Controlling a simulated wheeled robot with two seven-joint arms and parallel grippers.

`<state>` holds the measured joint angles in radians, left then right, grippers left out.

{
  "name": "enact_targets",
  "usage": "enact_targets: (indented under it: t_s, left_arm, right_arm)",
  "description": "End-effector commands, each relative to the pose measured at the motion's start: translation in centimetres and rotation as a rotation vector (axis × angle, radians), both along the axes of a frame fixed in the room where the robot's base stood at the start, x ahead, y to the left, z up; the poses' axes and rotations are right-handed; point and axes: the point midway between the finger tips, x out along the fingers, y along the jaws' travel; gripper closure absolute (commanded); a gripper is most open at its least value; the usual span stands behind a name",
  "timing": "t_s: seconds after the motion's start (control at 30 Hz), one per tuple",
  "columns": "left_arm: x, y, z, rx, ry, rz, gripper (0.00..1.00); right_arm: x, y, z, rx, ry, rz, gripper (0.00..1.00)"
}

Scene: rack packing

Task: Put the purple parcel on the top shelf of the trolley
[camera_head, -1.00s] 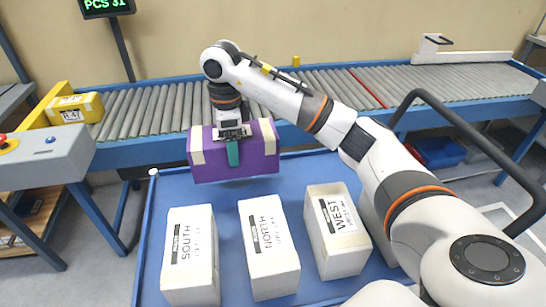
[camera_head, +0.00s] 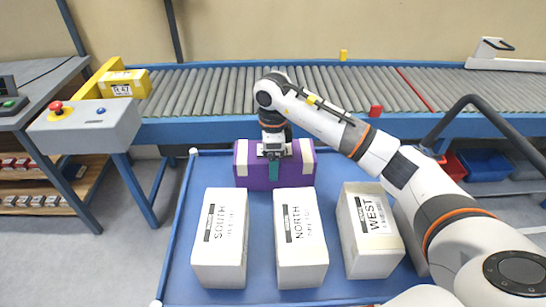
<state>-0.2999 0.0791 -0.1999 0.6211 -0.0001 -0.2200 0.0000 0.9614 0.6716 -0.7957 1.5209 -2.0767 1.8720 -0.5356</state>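The purple parcel (camera_head: 304,168) with cream bands is in the head view, behind the white boxes at the far edge of the trolley's blue top shelf (camera_head: 259,235). My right gripper (camera_head: 273,165), on the arm from the right, grips it from above; one teal finger shows against its front face. The parcel looks level and is very low over the shelf or on it. Its lower edge is partly behind the NORTH box, so I cannot tell whether it touches. My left gripper is not in view.
White boxes marked SOUTH (camera_head: 219,250), NORTH (camera_head: 301,250) and WEST (camera_head: 370,245) stand on the shelf. A roller conveyor (camera_head: 220,92) runs behind, with a yellow parcel (camera_head: 125,88) at its left. A black handle (camera_head: 500,115) rises at right.

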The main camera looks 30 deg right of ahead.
Motion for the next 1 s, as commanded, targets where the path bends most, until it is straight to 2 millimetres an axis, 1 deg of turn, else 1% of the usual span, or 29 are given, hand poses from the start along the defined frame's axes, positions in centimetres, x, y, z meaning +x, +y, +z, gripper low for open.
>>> enact_targets:
  t_s: [0.03, 0.13, 0.33, 0.47, 0.57, 0.83, 0.9, 1.0]
  left_arm:
    - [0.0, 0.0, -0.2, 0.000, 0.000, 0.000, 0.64]
    - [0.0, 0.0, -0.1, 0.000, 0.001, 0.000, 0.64]
    - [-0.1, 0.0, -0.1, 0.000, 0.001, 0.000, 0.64]
    - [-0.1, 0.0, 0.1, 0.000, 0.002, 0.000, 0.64]
    - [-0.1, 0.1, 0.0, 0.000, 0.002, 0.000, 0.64]
    - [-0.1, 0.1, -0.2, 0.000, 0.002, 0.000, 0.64]
    - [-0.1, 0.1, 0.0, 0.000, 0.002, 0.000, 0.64]
    - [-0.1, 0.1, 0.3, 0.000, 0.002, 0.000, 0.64]
  right_arm:
    - [0.0, 0.0, -0.2, -0.001, 0.000, 0.000, 0.17]
    - [0.0, 0.0, -0.1, -0.001, 0.000, 0.000, 0.00]
    - [0.0, 0.0, -0.1, 0.000, 0.000, 0.000, 0.00]
    - [0.0, 0.0, 0.5, 0.000, -0.002, 0.000, 0.00]
    - [0.1, 0.0, 1.9, 0.000, -0.003, 0.000, 0.00]
    - [0.1, -0.1, 7.7, -0.001, -0.004, 0.000, 0.00]
    - [0.1, -0.1, 9.2, -0.001, -0.004, -0.001, 0.00]
    - [0.1, -0.1, 10.8, -0.001, -0.004, -0.001, 0.00]
